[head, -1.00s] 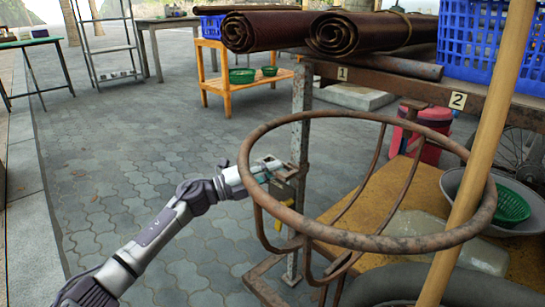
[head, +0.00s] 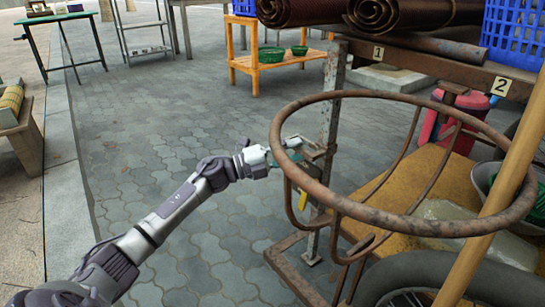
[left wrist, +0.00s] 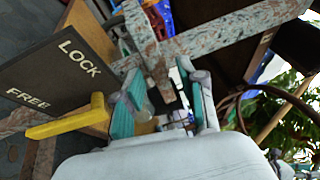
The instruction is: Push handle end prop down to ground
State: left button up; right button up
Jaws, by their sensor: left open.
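The prop (head: 328,110) is a rusty upright metal post under the cart's handle end, with a flat foot low by the paving; whether the foot touches the ground I cannot tell. My left gripper (head: 290,153) is open beside the post at mid height, partly behind the handle hoop (head: 440,222). In the left wrist view, the gripper's teal-padded fingers (left wrist: 165,100) are apart, with a rusty, paint-flecked bar (left wrist: 153,55) reaching between them. A yellow lever (left wrist: 62,122) points left below a dark plate (left wrist: 55,78) marked LOCK and FREE, nearer the FREE word. My right gripper is not visible.
The cart carries dark rolls (head: 400,14) and a blue crate (head: 517,35). A wooden pole (head: 505,185) slants across the right. A wheel (head: 430,280) shows at lower right. An orange stand (head: 268,64) with green baskets stands behind. Paving left of the post is clear.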

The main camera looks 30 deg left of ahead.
pick_arm(q)
jog(key=v, duration=1)
jog(key=shift+s, duration=0.1)
